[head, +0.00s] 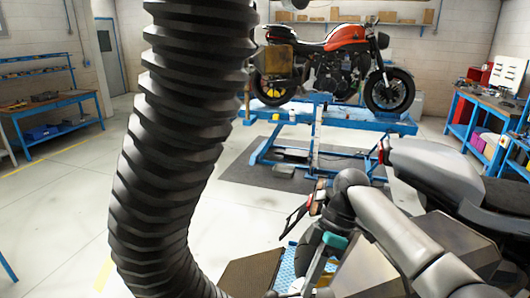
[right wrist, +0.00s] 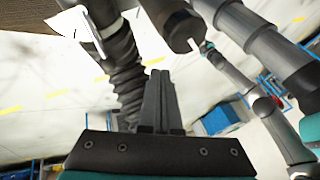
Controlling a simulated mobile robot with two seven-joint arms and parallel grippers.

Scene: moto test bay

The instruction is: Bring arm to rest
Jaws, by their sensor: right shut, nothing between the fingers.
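My right gripper (right wrist: 161,76) shows in the right wrist view. Its two dark fingers are together, with nothing between them. Its dark palm plate with screws and a teal edge lies at the bottom of that view. In the head view a grey jointed arm of mine seems to come in from the lower right, with a teal part near the lower middle; the fingers cannot be made out there. My left gripper is not in view.
A thick black corrugated hose (head: 180,130) hangs close in the head view; a ribbed hose (right wrist: 128,80) passes behind the fingers in the wrist view. An orange motorcycle (head: 345,60) stands on a blue lift (head: 315,125). A grey motorcycle tail (head: 425,165) is right.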

